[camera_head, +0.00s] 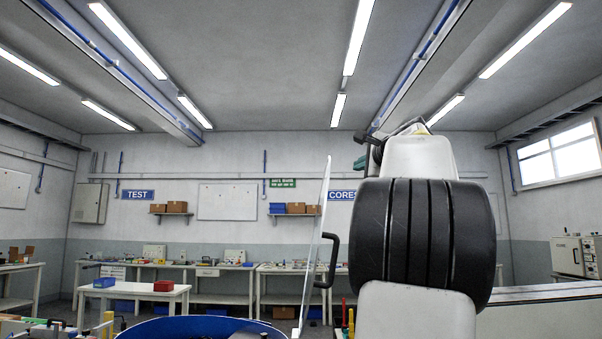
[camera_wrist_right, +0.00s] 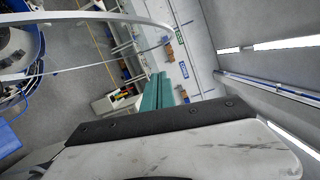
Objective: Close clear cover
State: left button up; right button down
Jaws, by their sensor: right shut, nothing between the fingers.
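The clear cover (camera_head: 315,245) stands raised and nearly edge-on in the head view, a thin tilted pane with a black handle (camera_head: 329,260) on its right side. A blue bowl (camera_head: 190,328) shows only its upper rim at the bottom edge, left of the cover. In the right wrist view, the cover's pale curved rim (camera_wrist_right: 95,16) crosses the upper left. My right gripper (camera_head: 360,162) is up and to the right of the cover, apart from it in the picture and partly hidden by my arm. Its teal fingers (camera_wrist_right: 157,92) are shut and empty. My left gripper is out of view.
A white table (camera_head: 135,291) with a red box (camera_head: 163,286) and a blue box (camera_head: 104,282) stands behind to the left. Long workbenches line the back wall. The air left of the cover looks clear.

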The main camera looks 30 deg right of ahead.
jog(key=w+r, duration=0.1)
jog(key=w, duration=1)
jog(key=shift+w+a+r, duration=0.15)
jog(key=shift+w+r, duration=0.2)
jog(key=shift+r, duration=0.05)
